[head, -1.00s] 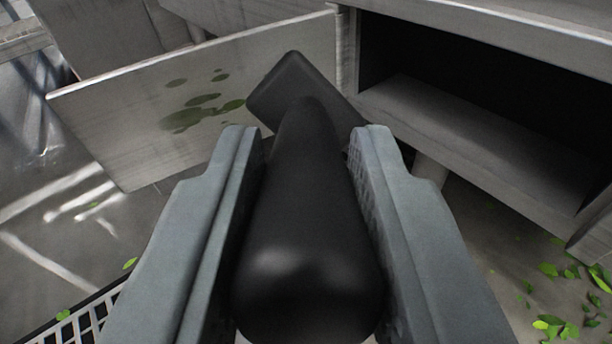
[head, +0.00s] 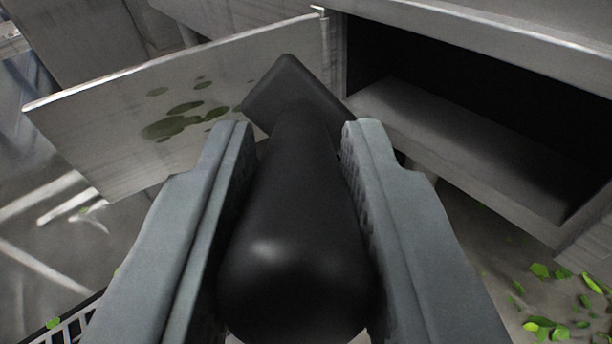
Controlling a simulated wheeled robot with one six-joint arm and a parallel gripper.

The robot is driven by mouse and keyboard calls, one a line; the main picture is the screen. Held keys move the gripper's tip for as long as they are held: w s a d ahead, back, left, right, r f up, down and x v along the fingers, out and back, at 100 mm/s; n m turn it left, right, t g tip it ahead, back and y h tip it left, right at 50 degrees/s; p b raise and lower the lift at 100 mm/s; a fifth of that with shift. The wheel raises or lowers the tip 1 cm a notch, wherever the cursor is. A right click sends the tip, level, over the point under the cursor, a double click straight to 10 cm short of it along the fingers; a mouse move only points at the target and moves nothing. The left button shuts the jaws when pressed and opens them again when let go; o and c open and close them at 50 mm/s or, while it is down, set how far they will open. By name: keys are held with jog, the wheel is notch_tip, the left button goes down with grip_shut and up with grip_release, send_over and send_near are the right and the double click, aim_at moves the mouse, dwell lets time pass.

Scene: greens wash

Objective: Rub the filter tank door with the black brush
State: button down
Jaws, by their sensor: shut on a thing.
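My gripper (head: 292,150) is shut on the black brush (head: 298,225), its handle between the two grey fingers and its flat head (head: 290,90) pointing away from me. The filter tank door (head: 115,105) is a grey panel standing open at the left, hinged near the top middle. Green and dark stains (head: 183,122) mark its face. The brush head overlaps the door's right part in the picture; I cannot tell whether they touch. The bristles are hidden beneath the head.
The grey tank (head: 455,135) with its dark open inside stands at the right. Green leaf bits (head: 541,271) lie on the floor at the lower right.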

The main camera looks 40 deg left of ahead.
jog(key=shift+s+a+r, duration=0.1)
jog(key=shift+s+a, duration=0.4)
jog(key=shift+s, duration=0.4)
jog(key=shift+s, duration=0.15)
jog(key=shift+s+a, duration=0.6)
jog(key=shift+s, duration=0.3)
jog(key=shift+s+a+r, duration=0.1)
jog(key=shift+s+a, duration=0.25)
jog(key=shift+s, duration=0.2)
jog(key=shift+s+a+r, duration=0.1)
jog(key=shift+s+a, duration=0.2)
jog(key=shift+s, duration=0.25)
jog(key=shift+w, duration=0.1)
